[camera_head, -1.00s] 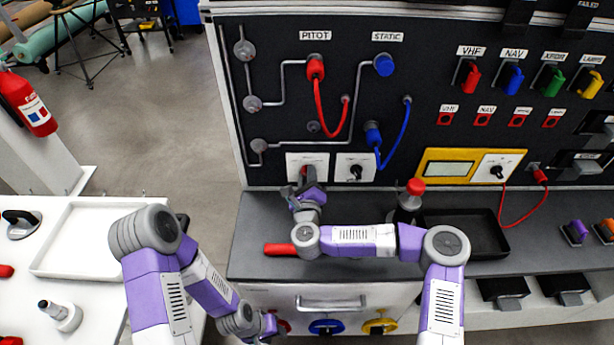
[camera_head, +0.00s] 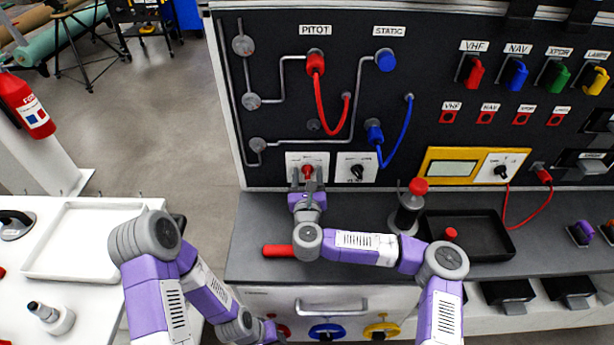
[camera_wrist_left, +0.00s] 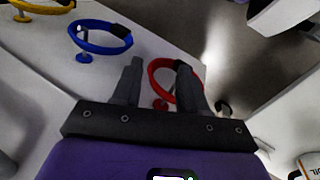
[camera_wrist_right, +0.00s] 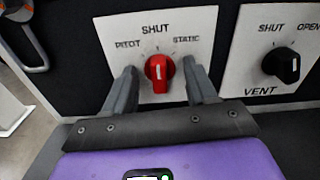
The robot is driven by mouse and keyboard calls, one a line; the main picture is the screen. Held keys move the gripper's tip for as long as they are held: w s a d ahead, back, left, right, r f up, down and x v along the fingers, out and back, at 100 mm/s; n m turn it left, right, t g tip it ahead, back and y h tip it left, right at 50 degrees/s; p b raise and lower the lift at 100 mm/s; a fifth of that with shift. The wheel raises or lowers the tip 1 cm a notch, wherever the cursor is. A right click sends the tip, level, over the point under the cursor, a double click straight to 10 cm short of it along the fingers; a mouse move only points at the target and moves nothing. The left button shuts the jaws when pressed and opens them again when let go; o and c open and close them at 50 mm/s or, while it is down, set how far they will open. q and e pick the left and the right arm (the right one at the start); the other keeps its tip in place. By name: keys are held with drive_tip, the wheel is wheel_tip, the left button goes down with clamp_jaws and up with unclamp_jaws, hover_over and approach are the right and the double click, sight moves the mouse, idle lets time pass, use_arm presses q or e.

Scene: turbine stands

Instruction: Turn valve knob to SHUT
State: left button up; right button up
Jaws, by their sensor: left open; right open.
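A red valve knob (camera_wrist_right: 159,70) sits on a white plate (camera_wrist_right: 192,25) marked SHUT at top, PITOT at left and STATIC at right. Its white line looks roughly upright, towards SHUT. My right gripper (camera_wrist_right: 159,74) is open, with one finger on each side of the knob; I cannot tell whether they touch it. In the head view the knob (camera_head: 308,171) shows between the fingers of the right gripper (camera_head: 308,175). My left gripper (camera_wrist_left: 159,64) is open and low, near a red ring handle (camera_wrist_left: 153,72); its fingers are hardly visible in the head view.
A black VENT knob (camera_wrist_right: 281,64) is just right of the valve plate. On the grey shelf are a red bar (camera_head: 278,251), a red-capped bottle (camera_head: 409,208) and a black tray (camera_head: 480,240). Blue (camera_head: 326,331) and yellow (camera_head: 381,330) ring handles are below. Red and blue hoses hang above.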

sight(308, 176)
drive_tip(key=shift+s, duration=0.15)
drive_tip(key=shift+s, duration=2.4)
